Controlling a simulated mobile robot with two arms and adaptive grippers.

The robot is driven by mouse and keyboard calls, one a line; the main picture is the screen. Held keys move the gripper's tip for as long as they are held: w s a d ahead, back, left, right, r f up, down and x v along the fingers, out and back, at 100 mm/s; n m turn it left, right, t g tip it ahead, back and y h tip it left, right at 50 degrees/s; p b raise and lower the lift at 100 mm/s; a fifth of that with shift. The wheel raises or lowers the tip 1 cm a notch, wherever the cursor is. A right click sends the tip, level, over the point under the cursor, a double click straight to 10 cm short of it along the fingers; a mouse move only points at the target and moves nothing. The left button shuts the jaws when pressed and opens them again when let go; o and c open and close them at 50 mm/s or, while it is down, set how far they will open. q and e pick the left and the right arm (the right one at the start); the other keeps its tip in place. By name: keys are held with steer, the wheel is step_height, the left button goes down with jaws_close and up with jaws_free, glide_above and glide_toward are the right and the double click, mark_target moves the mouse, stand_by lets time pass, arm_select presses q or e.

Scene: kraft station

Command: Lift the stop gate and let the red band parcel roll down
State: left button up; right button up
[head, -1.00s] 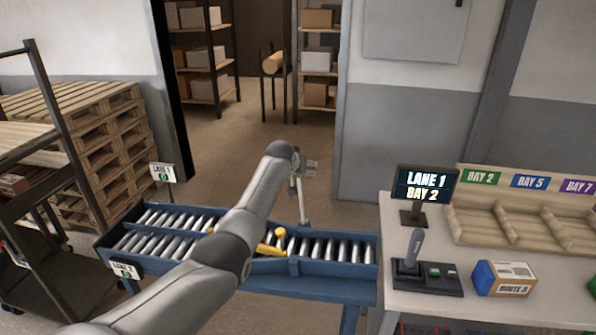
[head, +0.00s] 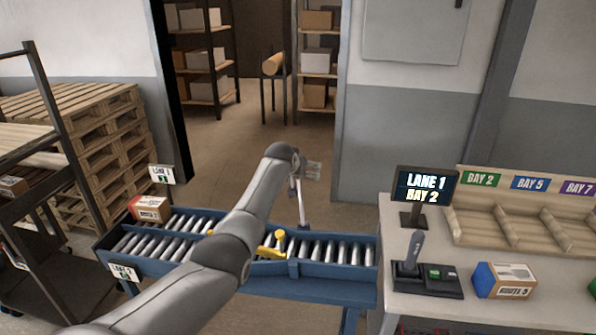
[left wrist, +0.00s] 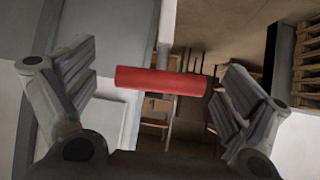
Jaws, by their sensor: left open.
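The red band parcel (head: 150,208), a brown box with a red-edged label, sits at the upper left end of the roller conveyor (head: 190,285) beside the Lane 1 sign (head: 162,174). My left gripper (head: 311,171) is above the right part of the conveyor, near the top of a thin grey upright rod (head: 301,205). In the left wrist view its jaws (left wrist: 160,85) are open, with a red bar (left wrist: 160,81) lying across the space between them. I cannot tell whether the bar belongs to the stop gate. My left arm hides the middle of the conveyor. My right gripper is out of view.
Yellow pieces (head: 280,238) stand on the conveyor beside my arm. At right, a table (head: 440,308) holds the Lane 1 Bay 2 screen (head: 424,188), a lever box (head: 428,282), a Route 5 box (head: 503,279) and bay trays (head: 530,225). Pallets (head: 105,150) stand at left.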

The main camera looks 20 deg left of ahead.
arm_select(q)
steer(key=v, duration=1.2)
stand_by(0.3)
steer(key=shift+a, duration=0.1)
